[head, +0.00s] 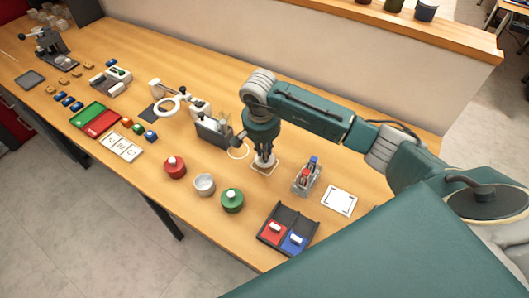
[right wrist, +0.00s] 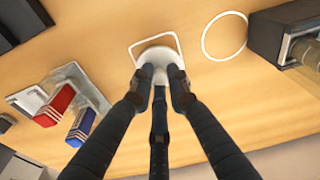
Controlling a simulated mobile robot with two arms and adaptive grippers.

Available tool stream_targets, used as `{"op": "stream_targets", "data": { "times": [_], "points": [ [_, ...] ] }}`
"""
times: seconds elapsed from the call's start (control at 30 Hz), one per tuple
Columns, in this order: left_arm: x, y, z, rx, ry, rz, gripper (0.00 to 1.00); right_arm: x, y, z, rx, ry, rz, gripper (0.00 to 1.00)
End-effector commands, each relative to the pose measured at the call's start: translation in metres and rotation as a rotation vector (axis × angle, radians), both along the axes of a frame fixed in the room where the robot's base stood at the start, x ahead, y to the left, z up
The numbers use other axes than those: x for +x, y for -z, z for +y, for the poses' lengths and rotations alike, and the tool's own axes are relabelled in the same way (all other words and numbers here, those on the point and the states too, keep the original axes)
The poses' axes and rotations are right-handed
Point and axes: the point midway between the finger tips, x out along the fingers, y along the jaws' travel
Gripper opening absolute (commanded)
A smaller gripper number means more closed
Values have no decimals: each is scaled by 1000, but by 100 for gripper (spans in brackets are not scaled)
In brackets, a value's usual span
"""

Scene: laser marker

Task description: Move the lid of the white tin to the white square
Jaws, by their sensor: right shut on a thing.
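The white tin (head: 204,186) stands lidless between a red tin (head: 175,168) and a green tin (head: 232,201). My right gripper (head: 264,161) points down over the white-outlined square (head: 259,172) on the table. In the right wrist view, my right gripper (right wrist: 161,78) is shut on the white lid (right wrist: 158,54). The lid overlaps the near part of the white square outline (right wrist: 134,53). I cannot tell whether the lid touches the table. My left gripper is not in view.
A white outlined circle (head: 238,154) lies left of the square, near a grey machine (head: 213,129). Right of my gripper are a clear holder (head: 307,178) with red and blue items, a white card (head: 339,200) and a dark tray (head: 289,222). Bare table lies between tins and gripper.

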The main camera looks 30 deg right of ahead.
Motion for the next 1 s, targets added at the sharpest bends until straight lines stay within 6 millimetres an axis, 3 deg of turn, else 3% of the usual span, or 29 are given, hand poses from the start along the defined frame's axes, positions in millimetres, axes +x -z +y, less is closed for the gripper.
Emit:
{"op": "stream_targets", "data": {
  "times": [0.17,0.57,0.6,0.67,1.0],
  "points": [
    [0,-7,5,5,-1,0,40,0,18,0,0,0,0,1],
    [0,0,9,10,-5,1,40,1,24,0,0,-1,-1,1],
    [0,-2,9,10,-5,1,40,0,22,0,0,-1,-1,24],
    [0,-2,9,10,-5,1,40,0,22,0,0,-1,-1,34],
    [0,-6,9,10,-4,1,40,0,19,0,1,0,-1,34]
  ]
}}
